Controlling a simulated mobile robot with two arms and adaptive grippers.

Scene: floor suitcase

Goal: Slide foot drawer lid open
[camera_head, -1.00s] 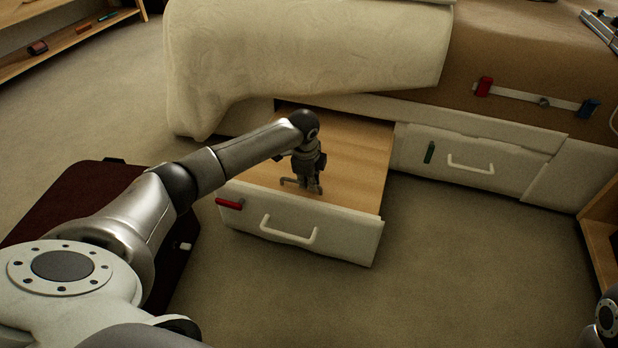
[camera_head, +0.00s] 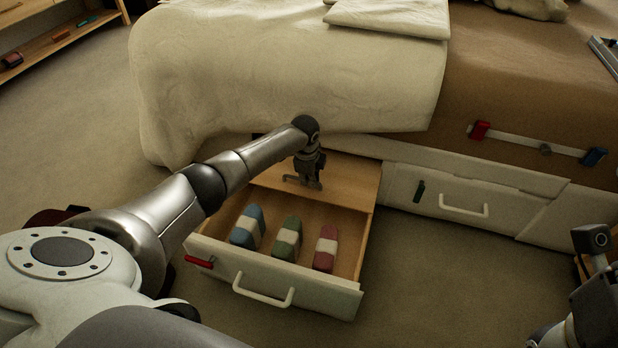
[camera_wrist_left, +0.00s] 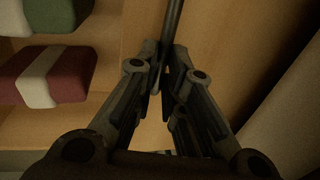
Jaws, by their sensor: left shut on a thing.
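The wooden drawer lid (camera_head: 350,178) covers the back part of the pulled-out foot drawer (camera_head: 218,261). The front part is uncovered and shows a blue bundle (camera_head: 246,228), a green bundle (camera_head: 286,239) and a red bundle (camera_head: 325,249), each with a white band. My left gripper (camera_head: 312,185) points down at the lid's front edge and is shut on a dark bar-like handle. In the left wrist view the dark handle (camera_wrist_left: 172,28) runs between my closed fingers (camera_wrist_left: 163,72). Of my right arm only a part shows at the right edge; its fingers are hidden.
The drawer front has a white pull (camera_head: 262,291) and a red tab (camera_head: 199,262). A second, shut drawer (camera_head: 398,183) with a green tab is to the right. Carpet (camera_head: 450,290) at the front right is clear.

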